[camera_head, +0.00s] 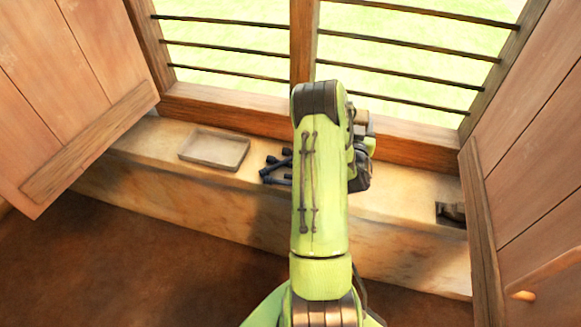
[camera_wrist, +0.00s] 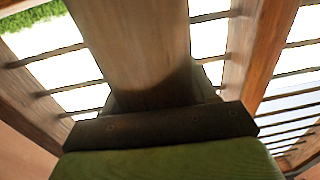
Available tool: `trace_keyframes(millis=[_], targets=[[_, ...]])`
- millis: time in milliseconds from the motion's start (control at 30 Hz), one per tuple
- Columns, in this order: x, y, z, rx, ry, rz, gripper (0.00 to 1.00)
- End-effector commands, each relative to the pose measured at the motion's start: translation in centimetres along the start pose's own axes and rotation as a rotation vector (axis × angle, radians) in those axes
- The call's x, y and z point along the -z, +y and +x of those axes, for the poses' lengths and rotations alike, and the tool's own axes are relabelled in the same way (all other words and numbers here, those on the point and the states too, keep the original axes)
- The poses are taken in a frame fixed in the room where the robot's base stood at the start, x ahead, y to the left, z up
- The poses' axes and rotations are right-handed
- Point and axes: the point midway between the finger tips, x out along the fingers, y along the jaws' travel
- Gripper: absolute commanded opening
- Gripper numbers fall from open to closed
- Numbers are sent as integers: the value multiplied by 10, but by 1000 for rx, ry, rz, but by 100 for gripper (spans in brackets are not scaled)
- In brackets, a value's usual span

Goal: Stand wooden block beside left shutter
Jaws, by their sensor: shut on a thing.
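The wooden block (camera_wrist: 135,45) is brown and fills the upper middle of the wrist view. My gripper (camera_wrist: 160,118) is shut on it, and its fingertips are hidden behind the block. In the head view my gripper (camera_head: 361,160) is mostly behind my green arm, above the sill right of the window's middle post. A small tan piece beside it looks like part of the block. The left shutter (camera_head: 75,75) stands open at the left, well apart from my gripper. Whether the block touches anything is hidden.
A shallow tray (camera_head: 215,150) and several dark pieces (camera_head: 278,167) lie on the stone sill (camera_head: 185,195). A dark object (camera_head: 451,213) sits at its right end by the right shutter (camera_head: 530,150). Horizontal bars cross the window. The sill left of the tray is clear.

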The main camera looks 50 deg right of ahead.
Motion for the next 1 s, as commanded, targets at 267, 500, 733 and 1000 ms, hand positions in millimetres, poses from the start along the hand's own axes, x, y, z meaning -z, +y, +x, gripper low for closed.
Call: trace_keyframes(millis=[267,500,733,1000], targets=[[12,42,3,-66,-1,0,16],[-8,44,3,-70,0,5,16],[-51,44,3,-69,-1,4,16],[-87,44,3,-68,-1,5,16]])
